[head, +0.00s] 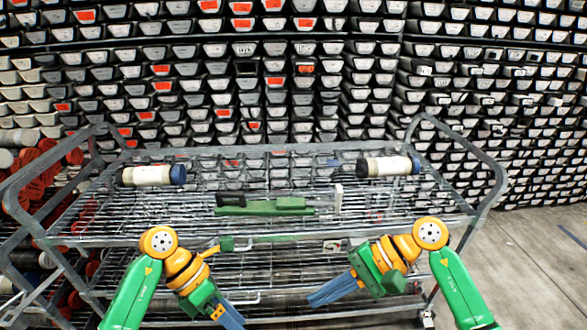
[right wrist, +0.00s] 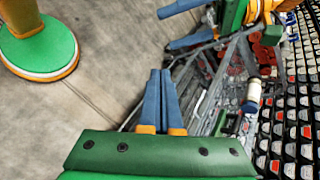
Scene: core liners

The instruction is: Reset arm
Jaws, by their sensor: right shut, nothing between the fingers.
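My right gripper (head: 312,302) is in front of the near edge of the metal cart (head: 250,238) in the head view, pointing left. Its blue fingers lie together with nothing between them, as the right wrist view also shows (right wrist: 160,75). My left gripper (head: 238,326) is low in the head view, pointing down and right. In the right wrist view its two blue fingers (right wrist: 168,25) stand apart with an empty gap. A white core liner with a dark blue end (head: 150,176) lies at the cart's left, another (head: 385,166) at its right.
A green tool with a black part (head: 265,207) lies mid-cart, near a small upright white piece (head: 338,200). Racks of stacked liners (head: 300,80) fill the back. Red-capped tubes (head: 40,165) are at the left. Bare floor (head: 535,260) is open at the right.

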